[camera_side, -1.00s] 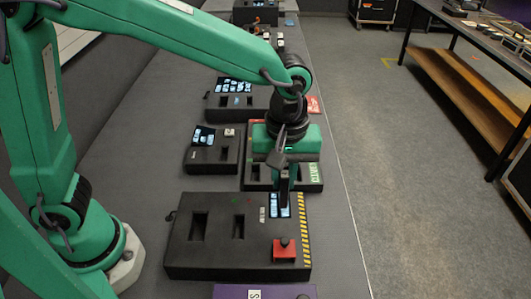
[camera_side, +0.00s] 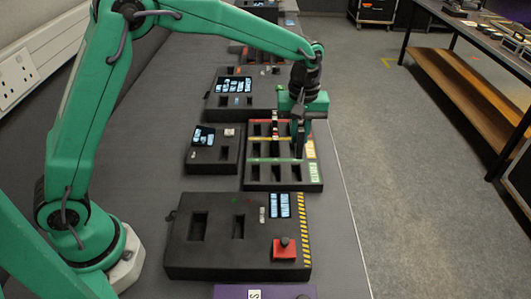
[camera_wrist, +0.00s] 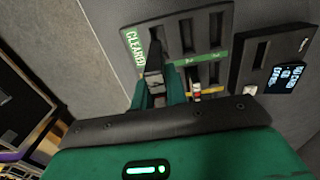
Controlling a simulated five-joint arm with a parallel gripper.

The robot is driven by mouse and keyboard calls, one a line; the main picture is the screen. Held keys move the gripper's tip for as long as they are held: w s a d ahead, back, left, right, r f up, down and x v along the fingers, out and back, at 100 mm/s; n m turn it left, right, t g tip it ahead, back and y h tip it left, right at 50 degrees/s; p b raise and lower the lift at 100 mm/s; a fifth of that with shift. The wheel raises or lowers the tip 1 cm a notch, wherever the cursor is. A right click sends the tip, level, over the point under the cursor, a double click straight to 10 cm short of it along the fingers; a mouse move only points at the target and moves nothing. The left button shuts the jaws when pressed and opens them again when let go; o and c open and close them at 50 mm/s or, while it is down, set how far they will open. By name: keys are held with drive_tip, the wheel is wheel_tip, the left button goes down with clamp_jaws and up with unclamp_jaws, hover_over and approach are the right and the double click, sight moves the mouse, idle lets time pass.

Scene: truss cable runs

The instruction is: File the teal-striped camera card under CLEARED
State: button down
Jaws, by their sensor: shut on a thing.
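A black slotted tray (camera_side: 250,176) with red, yellow and green cross strips stands mid-bench. Its green CLEARED label (camera_side: 313,171) is at the near right corner; the label also shows in the wrist view (camera_wrist: 134,45). My gripper (camera_side: 298,142) points down over the right column of the tray, behind the green strip. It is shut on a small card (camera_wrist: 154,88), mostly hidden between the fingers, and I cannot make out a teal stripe. Another card with red and white on it (camera_side: 275,132) stands upright in the tray, left of my gripper. The slots in front of the green strip look empty.
A black console with a red button (camera_side: 284,248) stands in front of the tray. A small black box with a screen (camera_side: 204,136) is on the left. Another slotted unit (camera_side: 232,86) stands behind. The bench edge runs close on the right.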

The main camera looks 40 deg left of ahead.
sight(298, 152)
drive_tip(key=shift+f, duration=0.15)
drive_tip(key=shift+f, duration=2.9)
drive_tip(key=shift+f, duration=1.75)
idle(2.0)
drive_tip(key=c, duration=1.3)
unclamp_jaws()
drive_tip(key=shift+o, duration=0.3)
drive_tip(key=shift+o, duration=1.1)
